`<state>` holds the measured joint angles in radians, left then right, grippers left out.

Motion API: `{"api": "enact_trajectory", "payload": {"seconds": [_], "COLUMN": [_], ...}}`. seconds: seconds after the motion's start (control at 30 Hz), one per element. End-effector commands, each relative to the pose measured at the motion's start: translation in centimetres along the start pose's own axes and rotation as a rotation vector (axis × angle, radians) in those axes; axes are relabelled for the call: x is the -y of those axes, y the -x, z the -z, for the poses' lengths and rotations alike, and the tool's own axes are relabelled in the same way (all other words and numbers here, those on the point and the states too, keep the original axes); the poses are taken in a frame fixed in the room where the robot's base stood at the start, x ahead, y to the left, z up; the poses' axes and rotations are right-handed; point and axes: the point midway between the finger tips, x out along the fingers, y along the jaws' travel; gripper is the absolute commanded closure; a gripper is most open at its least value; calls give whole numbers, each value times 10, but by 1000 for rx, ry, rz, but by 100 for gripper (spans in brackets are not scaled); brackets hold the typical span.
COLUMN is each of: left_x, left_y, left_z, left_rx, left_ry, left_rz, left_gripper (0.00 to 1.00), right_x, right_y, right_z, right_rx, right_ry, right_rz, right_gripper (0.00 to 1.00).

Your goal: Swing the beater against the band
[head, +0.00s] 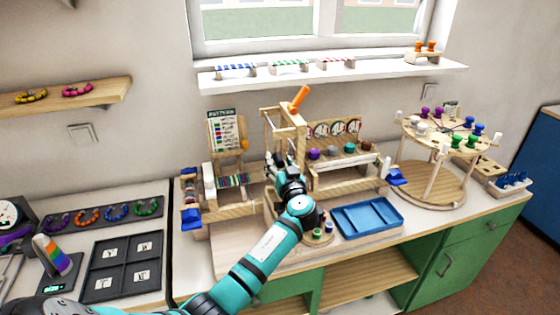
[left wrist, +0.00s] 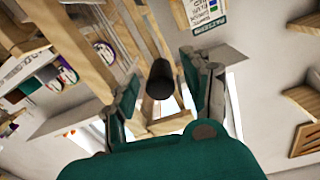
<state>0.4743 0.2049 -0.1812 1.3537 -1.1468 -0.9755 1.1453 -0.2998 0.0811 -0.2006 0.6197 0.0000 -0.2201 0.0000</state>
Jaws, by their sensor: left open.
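A wooden loom (head: 225,202) stands on the bench, with a band of many-coloured threads (head: 232,181) at its left part. An upright wooden frame (head: 291,118) with an orange handle on top rises near its middle; I cannot tell for sure which bar is the beater. My left gripper (head: 281,164) is in front of this frame, partly hiding it. In the left wrist view the gripper (left wrist: 160,90) is open, with a dark round peg end (left wrist: 160,80) showing between its fingers. I cannot tell whether the fingers touch it. My right gripper is not in view.
A blue tray (head: 368,217) lies right of my forearm. A round wooden stand (head: 428,190) with coloured knobs is at the right. A pattern card (head: 224,131) stands behind the loom. A dark tray with cards (head: 122,266) is at the left. A wall shelf (head: 65,95) juts out at left.

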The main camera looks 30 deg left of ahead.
Motion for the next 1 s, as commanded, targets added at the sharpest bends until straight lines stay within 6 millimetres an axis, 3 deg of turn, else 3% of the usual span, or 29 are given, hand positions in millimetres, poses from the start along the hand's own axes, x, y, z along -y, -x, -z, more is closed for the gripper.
{"api": "enact_trajectory", "payload": {"seconds": [0.23,0.63,1.0], "left_x": [0,0,1], "left_y": [-1,0,0], "left_z": [0,0,-1], "left_rx": [-1,-1,0], "left_ry": [0,-1,-17], "left_rz": [0,-1,-2], "left_gripper": [51,100,100], "right_x": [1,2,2], "right_y": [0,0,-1], "right_z": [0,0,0], "right_rx": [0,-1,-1], "right_ry": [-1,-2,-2], "right_rz": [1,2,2], "right_gripper": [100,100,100]}}
